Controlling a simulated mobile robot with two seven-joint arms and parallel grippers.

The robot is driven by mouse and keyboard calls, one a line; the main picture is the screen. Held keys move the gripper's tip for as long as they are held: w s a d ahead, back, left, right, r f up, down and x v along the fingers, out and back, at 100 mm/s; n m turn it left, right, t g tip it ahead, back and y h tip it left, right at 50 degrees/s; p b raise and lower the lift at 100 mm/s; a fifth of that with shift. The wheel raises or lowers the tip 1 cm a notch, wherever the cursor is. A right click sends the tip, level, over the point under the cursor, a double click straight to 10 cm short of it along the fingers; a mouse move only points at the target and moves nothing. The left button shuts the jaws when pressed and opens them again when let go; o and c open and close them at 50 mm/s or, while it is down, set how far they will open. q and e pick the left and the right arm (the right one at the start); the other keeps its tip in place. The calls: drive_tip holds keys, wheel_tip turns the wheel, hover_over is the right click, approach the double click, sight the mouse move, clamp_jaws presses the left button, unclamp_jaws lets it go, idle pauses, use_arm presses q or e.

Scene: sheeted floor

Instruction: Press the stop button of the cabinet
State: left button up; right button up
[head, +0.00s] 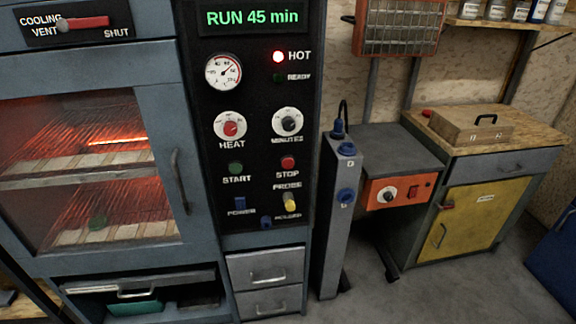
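The cabinet (169,240) is blue-grey with a black control panel (262,145). The stop button (288,162) is a round red button above the label STOP, on the right of the panel. A green START button (236,168) is to its left. The display (252,17) reads RUN 45 min. The red HOT lamp (278,57) is lit and the READY lamp (278,77) looks dark. Neither of my grippers is in view.
Glowing heat shows behind the glass door (95,165) on the left. A grey post with blue sockets (338,225) stands right of the panel, beside an orange-fronted unit (400,190). A wooden-topped yellow cabinet (480,215) is farther right.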

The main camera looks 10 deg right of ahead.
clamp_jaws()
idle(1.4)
